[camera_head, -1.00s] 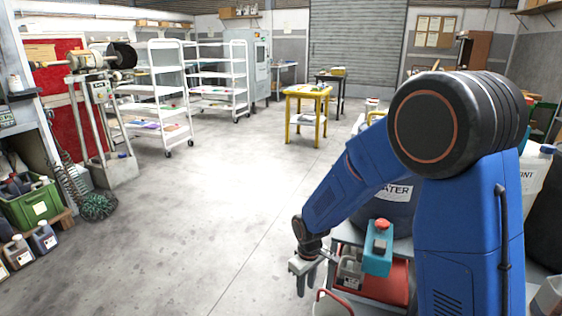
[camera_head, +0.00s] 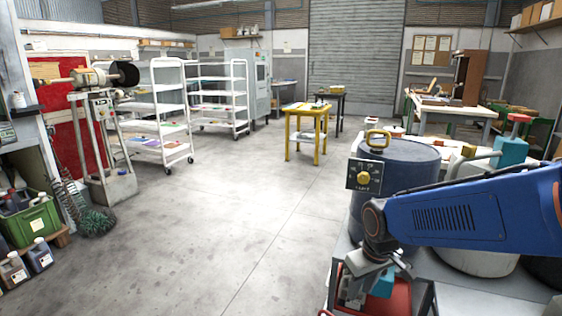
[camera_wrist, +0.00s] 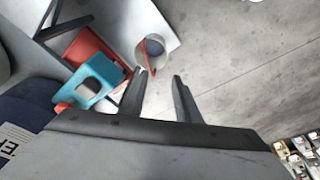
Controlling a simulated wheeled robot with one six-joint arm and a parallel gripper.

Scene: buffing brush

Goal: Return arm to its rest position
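My gripper (camera_head: 362,285) hangs at the end of my blue arm, low at the right of the head view, over a cart with red and teal items on it. The fingertips are partly hidden in the head view.
A dark blue drum (camera_head: 405,165) stands close behind my arm. A yellow table (camera_head: 306,125) and white shelf carts (camera_head: 160,110) stand farther back. The middle floor is clear.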

